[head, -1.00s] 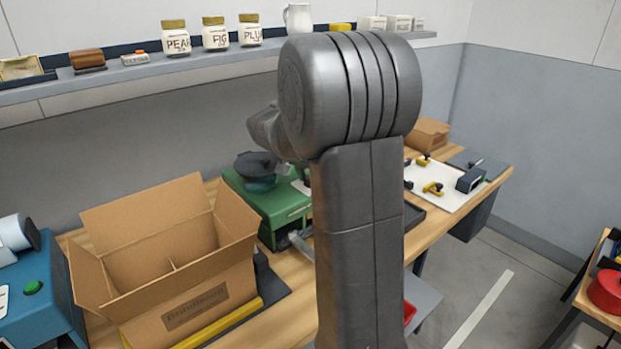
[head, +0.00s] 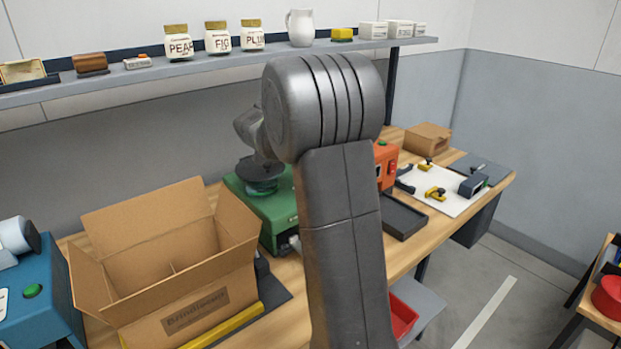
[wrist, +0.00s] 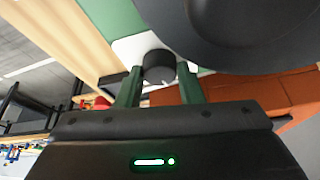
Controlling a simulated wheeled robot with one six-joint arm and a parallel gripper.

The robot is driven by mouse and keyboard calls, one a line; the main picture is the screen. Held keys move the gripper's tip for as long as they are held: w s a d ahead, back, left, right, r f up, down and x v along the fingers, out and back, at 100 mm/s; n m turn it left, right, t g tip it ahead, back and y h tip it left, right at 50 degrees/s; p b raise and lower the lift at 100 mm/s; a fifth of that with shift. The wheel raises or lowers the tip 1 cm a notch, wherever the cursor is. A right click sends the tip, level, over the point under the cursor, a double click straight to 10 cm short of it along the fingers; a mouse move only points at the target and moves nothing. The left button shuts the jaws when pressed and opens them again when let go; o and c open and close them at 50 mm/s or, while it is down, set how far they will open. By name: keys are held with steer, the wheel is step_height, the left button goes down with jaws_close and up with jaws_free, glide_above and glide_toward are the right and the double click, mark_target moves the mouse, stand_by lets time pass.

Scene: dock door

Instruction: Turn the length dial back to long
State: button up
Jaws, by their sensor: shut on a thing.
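The length dial (wrist: 157,66) is a dark round knob standing on a white plate (wrist: 128,48) in the wrist view. My gripper (wrist: 160,78) has its two green fingers on either side of the dial, closed on it. A pale mark shows on the dial's near edge, but I cannot read its setting. The green machine (head: 279,215) that carries it stands on the bench in the head view, partly behind my arm. My arm hides the dial and gripper there.
A dark round part (head: 262,175) sits on the green machine, close to the gripper. An orange machine (head: 385,165) stands to its right. An open carton (head: 205,305) stands on the left, and a dark tray (head: 403,217) on the right.

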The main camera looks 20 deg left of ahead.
stand_by(0.5)
steer(key=o, duration=1)
steer(key=shift+c, duration=0.2)
steer(key=v, duration=1.4)
steer(key=shift+p, duration=0.3)
steer(key=shift+w+f, duration=0.1)
steer(key=x, duration=1.4)
steer(key=shift+b, duration=0.3)
